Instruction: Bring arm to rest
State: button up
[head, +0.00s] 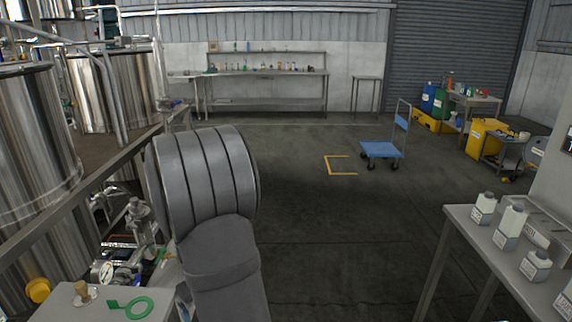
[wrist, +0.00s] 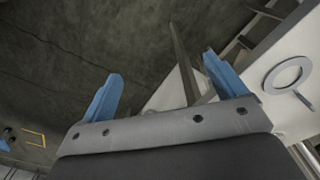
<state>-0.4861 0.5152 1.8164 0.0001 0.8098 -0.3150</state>
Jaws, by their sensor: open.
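My arm (head: 205,185) rises in the left middle of the head view and hides part of what lies behind it. My gripper (wrist: 162,68) shows in the wrist view with its two blue fingers spread wide apart. Nothing is between the fingers. Beyond them are the dark floor and the edge of a pale table (wrist: 290,122). My fingers cannot be made out clearly in the head view.
Steel tanks (head: 30,150) stand left. White bottles (head: 510,225) stand on the right table. A blue cart (head: 382,149) stands on open floor.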

jog(key=w+d+f+m, duration=0.4)
jog(key=d, duration=0.5)
jog(key=w+d+f+m, duration=0.4)
jog(key=d, duration=0.5)
jog(key=shift+w+d+f, duration=0.25)
jog(key=shift+o, duration=0.2)
jog(key=shift+o, duration=1)
jog(key=a+r+t+y, duration=0.1)
jog(key=a+r, duration=0.6)
jog(key=a, duration=0.2)
jog(key=a+r+t+y, duration=0.1)
jog(key=a+r, duration=0.5)
jog(key=a, duration=0.4)
jog(key=s+a+r+m+y, duration=0.2)
jog(key=s+a+r, duration=0.8)
jog(key=a+r, duration=0.4)
jog(key=x, duration=1.1)
jog(key=shift+a, duration=0.35)
